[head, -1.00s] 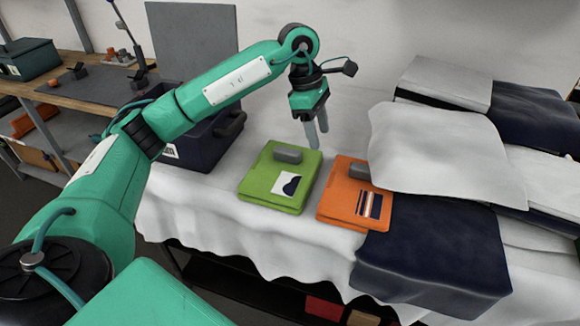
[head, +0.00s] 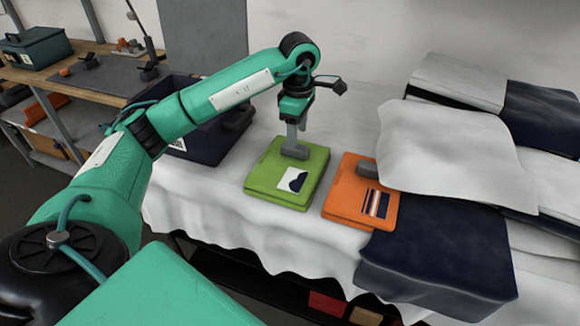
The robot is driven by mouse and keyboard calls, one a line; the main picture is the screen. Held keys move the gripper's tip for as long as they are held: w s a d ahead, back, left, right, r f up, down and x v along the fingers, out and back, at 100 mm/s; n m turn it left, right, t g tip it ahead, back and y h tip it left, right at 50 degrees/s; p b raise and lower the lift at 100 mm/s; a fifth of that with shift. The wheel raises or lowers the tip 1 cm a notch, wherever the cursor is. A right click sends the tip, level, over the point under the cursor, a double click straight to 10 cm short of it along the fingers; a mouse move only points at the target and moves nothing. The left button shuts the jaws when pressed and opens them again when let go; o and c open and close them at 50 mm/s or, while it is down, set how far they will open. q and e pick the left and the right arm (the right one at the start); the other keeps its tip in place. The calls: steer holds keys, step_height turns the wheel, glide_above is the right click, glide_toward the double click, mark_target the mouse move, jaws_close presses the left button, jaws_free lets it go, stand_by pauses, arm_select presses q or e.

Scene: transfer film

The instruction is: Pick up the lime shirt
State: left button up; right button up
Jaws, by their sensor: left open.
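The lime shirt (head: 268,182) lies folded on the white-covered table, with a white and navy patch on its front. A small grey block (head: 294,150) sits on its far part. My left gripper (head: 294,138) points down over the shirt, with its fingers at the grey block. It is open; whether the fingers touch the block is hard to see. My right gripper is not in view.
A folded orange shirt (head: 345,195) with its own grey block (head: 367,169) lies just right. Navy cloth (head: 435,250) and white cloth (head: 445,150) are piled further right. A dark bin (head: 205,140) stands behind my left arm.

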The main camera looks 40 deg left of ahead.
mark_target(290, 165)
arm_select(q)
steer(key=shift+f, duration=0.2)
steer(key=shift+a+f+p, duration=0.15)
steer(key=shift+f+p, duration=0.2)
steer(key=f, duration=0.2)
steer(key=f+p, duration=0.1)
steer(key=shift+w+a+f, duration=0.1)
steer(key=shift+a+f, duration=0.1)
steer(key=shift+a, duration=0.1)
steer(key=shift+f, duration=0.4)
jaws_close()
